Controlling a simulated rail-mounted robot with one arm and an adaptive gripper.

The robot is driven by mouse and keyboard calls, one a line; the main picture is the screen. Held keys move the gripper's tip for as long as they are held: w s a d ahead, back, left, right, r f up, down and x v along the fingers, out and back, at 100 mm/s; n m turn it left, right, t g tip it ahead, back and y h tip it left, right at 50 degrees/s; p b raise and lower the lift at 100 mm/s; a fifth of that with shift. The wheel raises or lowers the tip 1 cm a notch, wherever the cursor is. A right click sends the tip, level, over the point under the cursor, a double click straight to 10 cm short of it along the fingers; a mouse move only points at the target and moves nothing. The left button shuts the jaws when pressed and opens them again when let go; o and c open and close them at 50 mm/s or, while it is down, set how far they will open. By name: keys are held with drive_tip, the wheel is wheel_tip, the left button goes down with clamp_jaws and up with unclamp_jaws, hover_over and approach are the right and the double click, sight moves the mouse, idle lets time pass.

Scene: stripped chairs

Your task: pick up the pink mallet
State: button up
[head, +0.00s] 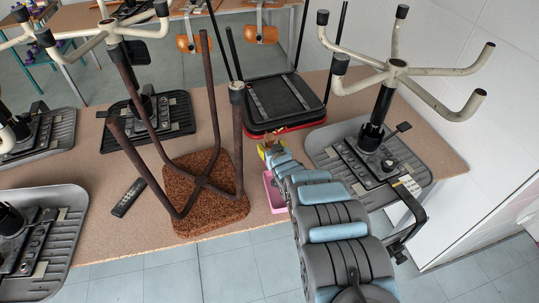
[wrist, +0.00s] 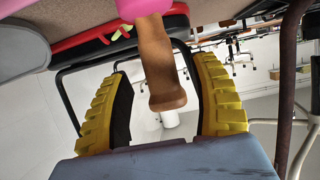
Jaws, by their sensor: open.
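The mallet shows in the wrist view as a brown wooden handle (wrist: 160,65) with a pink head (wrist: 143,8) cut off by the top edge. My gripper (wrist: 163,72) is open, with its yellow ridged fingers on either side of the handle and visible gaps between. In the head view my gripper (head: 267,151) is over the table beside the upturned stool.
An upturned rusty-legged stool (head: 205,210) stands close left. A black-and-red seat (head: 285,103) is behind. A chair base (head: 325,150) is close right. A remote (head: 128,197) lies left.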

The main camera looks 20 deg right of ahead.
drive_tip(key=shift+w, duration=0.4)
drive_tip(key=shift+w+f+b, duration=0.25)
drive_tip(key=shift+w+b, duration=0.1)
drive_tip(key=shift+b, duration=0.1)
drive_tip(key=shift+w+d+f, duration=0.1)
drive_tip(key=shift+w+f, duration=0.05)
drive_tip(key=shift+w, duration=0.25)
drive_tip(key=shift+c, duration=0.3)
clamp_jaws()
